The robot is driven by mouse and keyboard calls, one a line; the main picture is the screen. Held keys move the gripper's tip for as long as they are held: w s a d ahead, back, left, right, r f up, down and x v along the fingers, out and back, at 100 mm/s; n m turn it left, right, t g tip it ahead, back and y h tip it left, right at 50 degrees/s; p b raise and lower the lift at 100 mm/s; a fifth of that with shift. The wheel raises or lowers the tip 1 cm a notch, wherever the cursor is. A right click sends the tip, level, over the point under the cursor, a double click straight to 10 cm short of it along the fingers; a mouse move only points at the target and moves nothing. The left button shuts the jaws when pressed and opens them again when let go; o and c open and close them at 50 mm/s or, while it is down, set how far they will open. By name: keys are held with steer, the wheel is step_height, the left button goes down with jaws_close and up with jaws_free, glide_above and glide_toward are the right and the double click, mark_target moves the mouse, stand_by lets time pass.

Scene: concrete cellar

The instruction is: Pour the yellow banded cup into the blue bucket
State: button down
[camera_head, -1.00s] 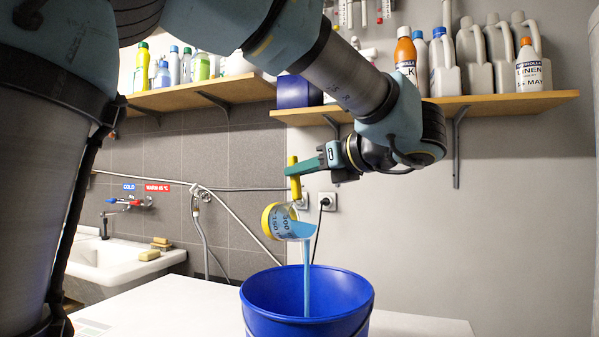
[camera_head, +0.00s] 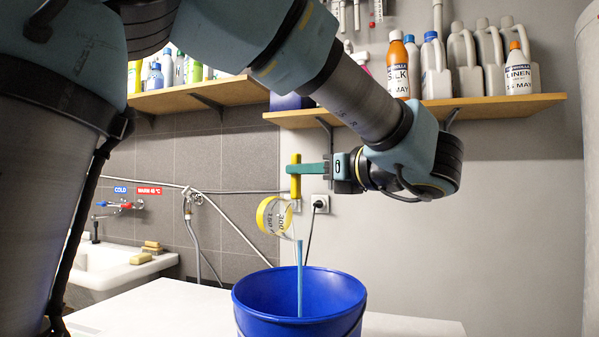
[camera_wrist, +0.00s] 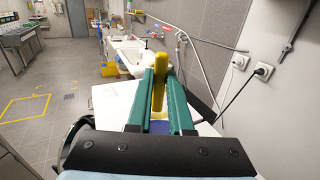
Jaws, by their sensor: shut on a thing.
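The yellow banded cup (camera_head: 268,216) is a clear measuring cup with dark markings and a yellow upright handle (camera_head: 296,186). It is tipped far over above the blue bucket (camera_head: 253,300), its mouth toward the lower right. A thin blue stream (camera_head: 299,265) falls from its lip into the bucket. Little or no blue shows through the cup wall. My gripper (camera_head: 298,168) is shut on the handle from the right. The bucket's inner bottom is hidden.
The bucket stands on a white table (camera_head: 150,308). Shelves with bottles, including an orange one (camera_head: 398,68), hang on the wall behind. A sink (camera_head: 115,268) is at left. Sockets and a black cable (camera_head: 311,235) are behind the cup.

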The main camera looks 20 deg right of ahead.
steer(key=w+g+p, duration=0.1)
steer(key=w+a+p, duration=0.1)
steer(key=p, duration=0.1)
steer(key=w+r+g+p, duration=0.1)
steer(key=p, duration=0.1)
steer(key=shift+a+g+h, duration=0.2)
steer(key=shift+g+h, duration=0.1)
steer(key=shift+w+a+f+g+h+p, duration=0.15)
steer(key=shift+w+f+g+h+p, duration=0.35)
steer(key=shift+p, duration=0.35)
steer(key=shift+w+f, duration=0.15)
steer(key=shift+f, duration=0.05)
steer(key=shift+w+a+r+g+p, duration=0.25)
steer(key=shift+w+r+g+p, duration=0.25)
steer(key=shift+p, duration=0.75)
steer(key=g+p, duration=0.1)
steer(key=w+p, duration=0.1)
steer(key=p, duration=0.1)
steer(key=w+a+g+p, duration=0.1)
steer(key=p, duration=0.1)
steer(key=shift+w+f+g+h, duration=0.25)
steer(key=shift+f+g+h, duration=0.05)
steer(key=shift+f+h, duration=0.1)
steer(key=shift+w+f+p, duration=0.2)
steer(key=shift+f+p, duration=0.15)
steer(key=shift+f, duration=0.05)
